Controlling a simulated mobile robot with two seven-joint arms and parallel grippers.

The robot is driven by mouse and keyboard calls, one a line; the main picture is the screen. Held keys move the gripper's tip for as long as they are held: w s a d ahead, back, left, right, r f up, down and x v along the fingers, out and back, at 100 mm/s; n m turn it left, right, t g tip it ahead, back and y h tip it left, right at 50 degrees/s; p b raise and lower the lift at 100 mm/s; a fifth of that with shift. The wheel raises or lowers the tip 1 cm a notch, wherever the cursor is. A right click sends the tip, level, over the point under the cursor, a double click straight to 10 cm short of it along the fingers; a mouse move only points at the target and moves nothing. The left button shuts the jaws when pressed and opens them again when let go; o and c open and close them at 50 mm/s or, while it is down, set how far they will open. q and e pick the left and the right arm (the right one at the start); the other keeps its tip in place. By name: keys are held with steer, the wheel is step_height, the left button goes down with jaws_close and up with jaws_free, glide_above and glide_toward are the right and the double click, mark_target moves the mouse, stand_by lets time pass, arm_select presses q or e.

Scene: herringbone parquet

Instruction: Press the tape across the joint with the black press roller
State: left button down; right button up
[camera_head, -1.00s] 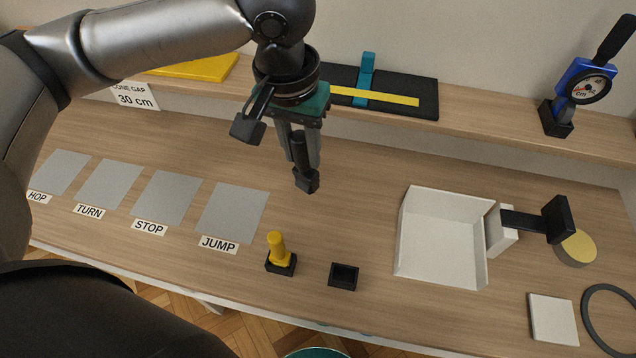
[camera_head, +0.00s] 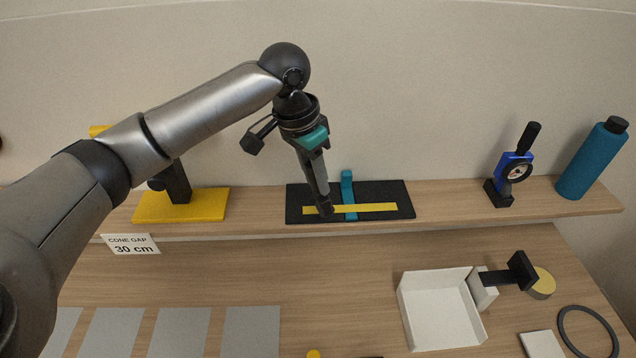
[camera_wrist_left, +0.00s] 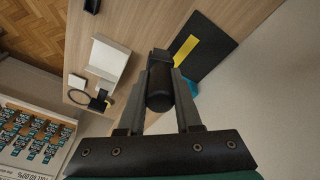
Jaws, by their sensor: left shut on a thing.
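My left gripper (camera_head: 318,178) is shut on the black press roller (camera_head: 325,209), which points down, slightly tilted. In the left wrist view the roller (camera_wrist_left: 160,85) sits between the two fingers. The yellow tape (camera_head: 375,208) lies lengthwise on a black mat (camera_head: 400,192) on the raised shelf and crosses a teal strip (camera_head: 347,182). The roller's lower end is at the tape's left part, left of the teal strip; I cannot tell whether it touches. The wrist view also shows the tape (camera_wrist_left: 187,48) beyond the roller. My right gripper is not in view.
A yellow stand (camera_head: 180,206) is left of the mat. A blue gauge (camera_head: 511,172) and blue bottle (camera_head: 593,160) stand right on the shelf. Below are a white tray (camera_head: 440,310), a black-handled object (camera_head: 520,270) and grey squares (camera_head: 180,330). The wall is close behind.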

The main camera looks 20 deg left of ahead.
arm_select(q)
steer(key=w+a+r+m+p, duration=0.2)
steer(key=w+a+m+p, duration=0.1)
steer(key=a+p, duration=0.4)
steer(key=shift+a+r+m+h+p, duration=0.3)
steer(key=shift+h+p, duration=0.1)
steer(key=shift+p, duration=0.65)
steer(key=shift+f, duration=0.15)
step_height(320, 180, down, 7)
steer(key=b, duration=0.3)
steer(key=shift+f, duration=0.3)
